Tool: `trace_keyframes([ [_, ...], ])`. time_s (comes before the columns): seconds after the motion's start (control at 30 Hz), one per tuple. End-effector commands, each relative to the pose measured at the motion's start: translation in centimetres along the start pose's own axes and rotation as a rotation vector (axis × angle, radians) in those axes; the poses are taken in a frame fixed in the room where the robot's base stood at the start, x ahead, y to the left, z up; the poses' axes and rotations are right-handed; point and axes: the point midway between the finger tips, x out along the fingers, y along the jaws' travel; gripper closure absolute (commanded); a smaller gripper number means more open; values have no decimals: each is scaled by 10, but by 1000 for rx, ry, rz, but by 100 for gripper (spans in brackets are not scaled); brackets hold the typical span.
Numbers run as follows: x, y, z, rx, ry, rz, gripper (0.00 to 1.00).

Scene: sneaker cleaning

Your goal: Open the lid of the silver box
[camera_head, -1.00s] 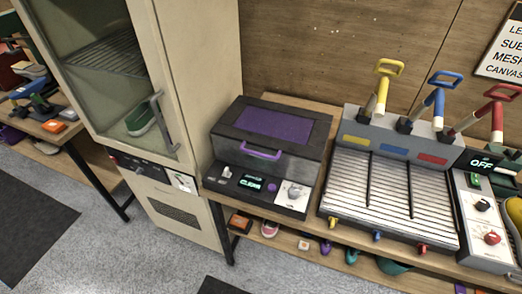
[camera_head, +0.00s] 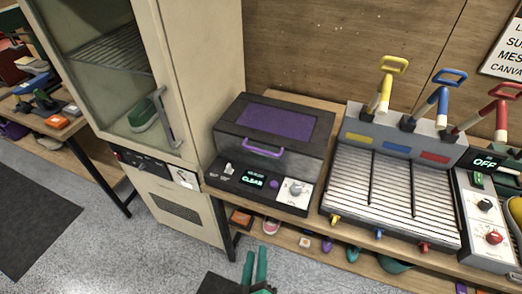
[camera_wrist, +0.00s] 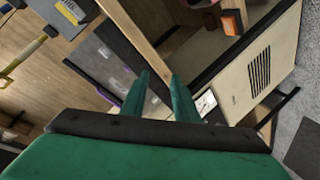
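The silver box (camera_head: 229,147) appears as a dark grey box with a purple panel (camera_head: 270,121) on its lid. It stands on the wooden bench, and its lid is shut. A purple handle (camera_head: 262,152) is on the lid's front edge, above a control panel reading "CLEAR". My green gripper (camera_head: 255,268) is at the bottom of the head view, below and in front of the box, apart from it. In the wrist view, the gripper's two fingers (camera_wrist: 160,90) are spread with nothing between them. A grey surface, probably the box (camera_wrist: 100,58), lies beyond them, partly hidden.
A tall cream cabinet (camera_head: 200,80) with a glass door and a green shoe inside stands close left of the box. A ribbed rack (camera_head: 375,190) with yellow, blue and red levers is close on the right. Shoes lie on the shelf below. Grey floor is open in front.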

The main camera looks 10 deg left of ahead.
Motion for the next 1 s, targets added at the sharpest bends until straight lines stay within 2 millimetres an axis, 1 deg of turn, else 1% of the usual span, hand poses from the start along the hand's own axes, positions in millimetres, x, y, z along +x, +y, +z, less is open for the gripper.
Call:
trace_keyframes([
  [0.03,14,6,-12,-52,5,10,72],
  [0.2,50,21,-44,-230,-18,33,72],
  [0.4,82,47,-87,-420,-59,76,72],
  [0.5,94,62,-110,-506,-86,99,72],
  [0.63,105,84,-142,-607,-126,131,72],
  [0.7,108,95,-157,-651,-150,146,72],
  [0.8,110,108,-175,-701,-181,162,72],
  [0.9,110,117,-188,-734,-203,173,72],
  [1.0,109,122,-194,-751,-218,178,72],
])
